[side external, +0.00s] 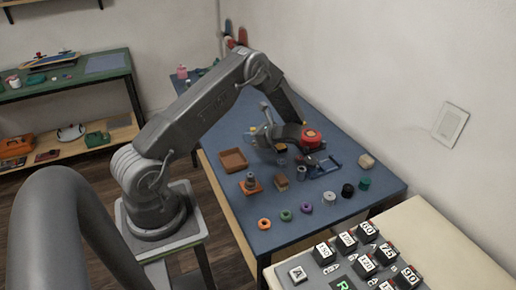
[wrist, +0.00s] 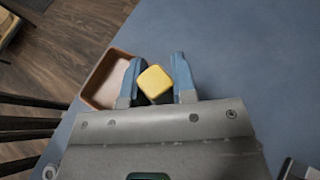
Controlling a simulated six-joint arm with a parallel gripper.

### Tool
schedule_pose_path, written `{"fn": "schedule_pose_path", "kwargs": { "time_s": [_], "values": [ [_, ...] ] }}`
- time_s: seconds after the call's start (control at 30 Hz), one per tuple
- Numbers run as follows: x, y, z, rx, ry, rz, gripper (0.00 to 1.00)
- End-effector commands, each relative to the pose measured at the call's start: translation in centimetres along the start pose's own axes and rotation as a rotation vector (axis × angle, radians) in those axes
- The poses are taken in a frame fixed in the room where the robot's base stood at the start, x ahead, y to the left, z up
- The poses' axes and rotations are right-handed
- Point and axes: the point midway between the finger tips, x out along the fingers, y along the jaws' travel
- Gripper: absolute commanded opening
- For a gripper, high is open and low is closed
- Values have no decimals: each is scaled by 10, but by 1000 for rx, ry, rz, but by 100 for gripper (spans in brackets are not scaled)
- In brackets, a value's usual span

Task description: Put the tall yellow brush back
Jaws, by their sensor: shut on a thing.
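My gripper (wrist: 156,78) shows in the wrist view with its two blue fingers on either side of a yellow block-like end, which I take to be the tall yellow brush (wrist: 155,83). The fingers are shut on it. Only the squarish yellow end shows; the rest of the brush is hidden below it.
A brown open tray (side external: 233,160) lies on the blue bench (side external: 340,205); in the wrist view the tray (wrist: 98,83) is just left of the fingers. Coloured rings, a blue frame (side external: 323,167) and several small parts stand towards the front and right. A keypad-like panel is in the foreground.

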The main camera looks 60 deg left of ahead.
Motion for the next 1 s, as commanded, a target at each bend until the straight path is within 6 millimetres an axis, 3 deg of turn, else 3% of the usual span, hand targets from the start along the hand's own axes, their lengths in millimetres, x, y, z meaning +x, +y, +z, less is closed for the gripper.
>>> {"fn": "schedule_pose_path", "kwargs": {
  "time_s": [0.23, 0.53, 0.97, 1.0],
  "values": [
    [-14, -14, -23, 0, 0, 0, 1],
    [0, -13, -57, 0, -1, 1, 1],
    [2, -13, -62, -2, 0, 0, 1],
    [2, -13, -62, -2, 0, 0, 29]
  ]
}}
